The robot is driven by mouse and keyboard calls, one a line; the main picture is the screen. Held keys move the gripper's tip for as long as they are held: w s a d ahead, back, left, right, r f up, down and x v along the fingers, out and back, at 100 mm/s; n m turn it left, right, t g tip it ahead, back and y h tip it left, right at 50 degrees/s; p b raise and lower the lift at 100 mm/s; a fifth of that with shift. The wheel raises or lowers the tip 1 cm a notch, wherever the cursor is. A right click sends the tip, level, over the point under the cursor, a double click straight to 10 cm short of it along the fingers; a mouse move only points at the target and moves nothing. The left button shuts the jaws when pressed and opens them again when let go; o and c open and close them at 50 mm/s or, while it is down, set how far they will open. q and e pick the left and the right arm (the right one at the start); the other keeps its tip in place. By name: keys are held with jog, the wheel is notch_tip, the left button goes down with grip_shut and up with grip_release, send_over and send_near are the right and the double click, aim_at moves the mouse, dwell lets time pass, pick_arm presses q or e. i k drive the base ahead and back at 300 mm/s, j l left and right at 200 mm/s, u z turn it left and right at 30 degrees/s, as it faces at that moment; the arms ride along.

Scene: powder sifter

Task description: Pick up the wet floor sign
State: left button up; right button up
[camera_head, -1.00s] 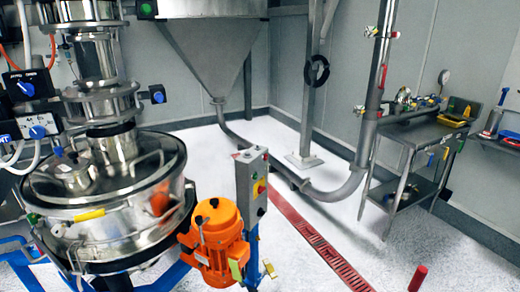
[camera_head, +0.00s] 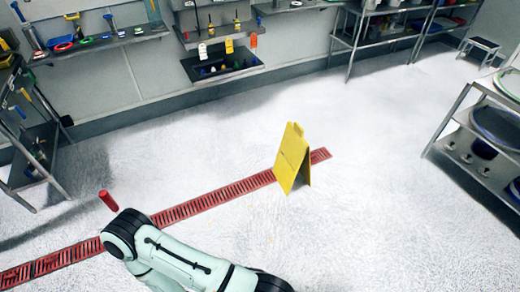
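The wet floor sign (camera_head: 292,156) is a yellow folding A-shaped board. It stands upright on the white floor, right of the middle of the head view, beside and partly over the far right end of the red floor grate. One of my arms, pale green and black, shows at the bottom of the view, well apart from the sign.
A red floor grate (camera_head: 190,209) runs diagonally across the floor. A metal rack (camera_head: 485,128) stands at right, a bench (camera_head: 40,150) at left, wall shelves behind. Floor around the sign is clear.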

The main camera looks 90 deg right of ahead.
aim_at(294, 155)
jog(key=z, duration=3.5)
jog(key=u, duration=0.55)
jog(key=i+l+u, duration=0.15)
jog(key=u, duration=0.2)
jog(key=i+l+u, duration=0.1)
jog(key=l+u, duration=0.5)
jog(key=u, duration=0.15)
jog(key=i+l+u, duration=0.1)
jog(key=l+u, duration=0.15)
jog(key=l, duration=0.3)
jog(key=l+u, duration=0.25)
jog(key=l, duration=0.25)
jog(key=l+u, duration=0.1)
jog(key=l, duration=1)
jog(key=l+u, duration=0.1)
jog(key=l, duration=1)
jog(key=k, duration=0.05)
